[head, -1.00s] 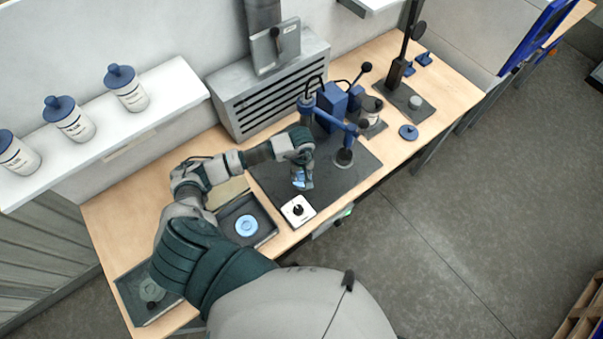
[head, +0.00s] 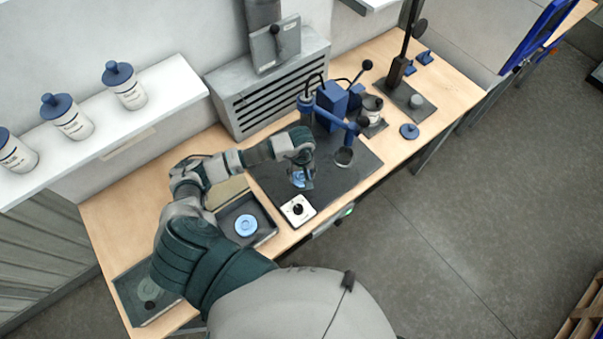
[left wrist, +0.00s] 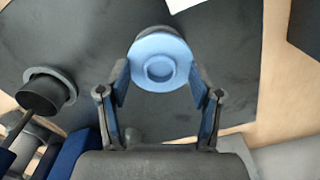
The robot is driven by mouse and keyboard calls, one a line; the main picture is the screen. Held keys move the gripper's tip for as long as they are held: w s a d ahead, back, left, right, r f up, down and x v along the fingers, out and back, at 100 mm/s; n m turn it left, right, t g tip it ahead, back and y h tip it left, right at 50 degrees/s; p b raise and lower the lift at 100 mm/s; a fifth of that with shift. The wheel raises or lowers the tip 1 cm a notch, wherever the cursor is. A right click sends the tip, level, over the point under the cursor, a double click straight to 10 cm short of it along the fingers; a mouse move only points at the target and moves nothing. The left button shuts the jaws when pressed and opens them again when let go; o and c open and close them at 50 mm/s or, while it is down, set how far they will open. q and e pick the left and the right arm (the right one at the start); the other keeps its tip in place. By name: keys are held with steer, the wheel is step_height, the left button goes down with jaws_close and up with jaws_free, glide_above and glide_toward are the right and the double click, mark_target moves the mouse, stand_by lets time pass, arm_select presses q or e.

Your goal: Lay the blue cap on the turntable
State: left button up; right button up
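The blue cap (left wrist: 160,62) is a light blue disc with a round recess; it also shows small in the head view (head: 298,179). My left gripper (left wrist: 160,72) has one fingertip against each side of the cap's rim, and the cap is between them; in the head view the gripper (head: 304,182) is over the dark mat. The turntable (left wrist: 158,33), a dark grey round disc, shows behind the cap and is partly covered by it. I cannot tell whether the cap touches it. My right gripper is in neither view.
A white box with a black knob (head: 298,209) stands close to the gripper. A blue press (head: 333,105) with a black cup (head: 343,157) is to the right. Another light blue disc (head: 246,225) lies in a dark tray (head: 224,213). Capped jars stand on the white shelf (head: 150,111).

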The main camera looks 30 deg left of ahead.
arm_select(q)
step_height(320, 180, up, 12)
stand_by(0.6)
steer(key=shift+f, duration=0.1)
